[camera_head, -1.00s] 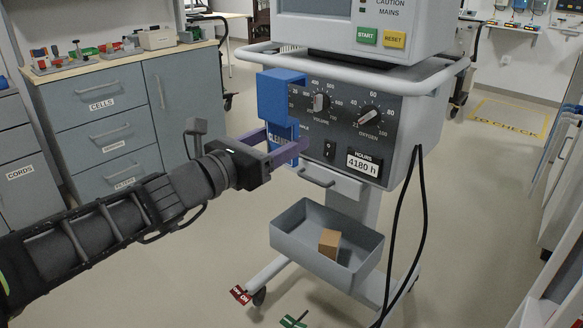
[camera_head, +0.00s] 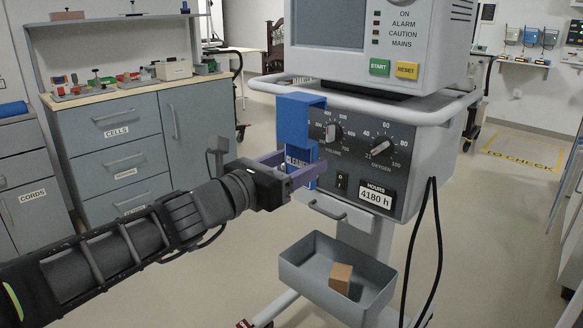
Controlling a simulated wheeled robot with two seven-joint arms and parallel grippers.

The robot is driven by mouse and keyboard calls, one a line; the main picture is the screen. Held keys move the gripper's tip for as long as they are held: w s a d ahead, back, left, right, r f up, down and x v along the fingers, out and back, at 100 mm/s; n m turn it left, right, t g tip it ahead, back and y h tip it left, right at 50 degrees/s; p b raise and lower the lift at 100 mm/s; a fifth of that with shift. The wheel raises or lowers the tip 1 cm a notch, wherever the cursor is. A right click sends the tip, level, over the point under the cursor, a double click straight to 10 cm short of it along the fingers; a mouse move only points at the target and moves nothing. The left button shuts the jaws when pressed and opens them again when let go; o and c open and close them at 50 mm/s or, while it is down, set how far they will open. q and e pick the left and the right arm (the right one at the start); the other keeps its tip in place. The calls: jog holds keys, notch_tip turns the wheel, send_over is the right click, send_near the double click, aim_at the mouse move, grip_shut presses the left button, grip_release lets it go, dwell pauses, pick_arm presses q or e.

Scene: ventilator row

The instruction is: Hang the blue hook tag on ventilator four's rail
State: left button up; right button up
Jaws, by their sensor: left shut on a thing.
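The blue hook tag (camera_head: 300,120) is at the left front of the ventilator (camera_head: 375,160), upright, with white lettering on its lower part that is partly hidden. My left gripper (camera_head: 302,168) is shut on the tag's lower part, its purple fingers reaching in from the left. The ventilator's white rail (camera_head: 390,112) runs around the unit at the height of the tag's top. The tag's upper block overlaps the rail in the picture. I cannot tell whether the hook rests on the rail or is just in front of it. My right gripper is not in view.
A grey tray (camera_head: 318,285) with a small brown box (camera_head: 341,278) is below the control panel. Black cables (camera_head: 437,235) hang at its right. A drawer cabinet (camera_head: 115,140) stands behind on the left. Open floor (camera_head: 500,210) lies to the right.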

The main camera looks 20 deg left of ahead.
pick_arm(q)
jog(key=f+b+x, duration=0.2)
jog(key=b+x, duration=0.1)
jog(key=x, duration=1)
jog(key=shift+w+d, duration=0.2)
jog(key=shift+w, duration=0.2)
dwell(0.3)
jog(key=shift+r, duration=0.1)
jog(key=o, duration=1.5)
jog(key=shift+c, duration=0.2)
jog(key=v, duration=0.8)
jog(key=shift+p, duration=0.3)
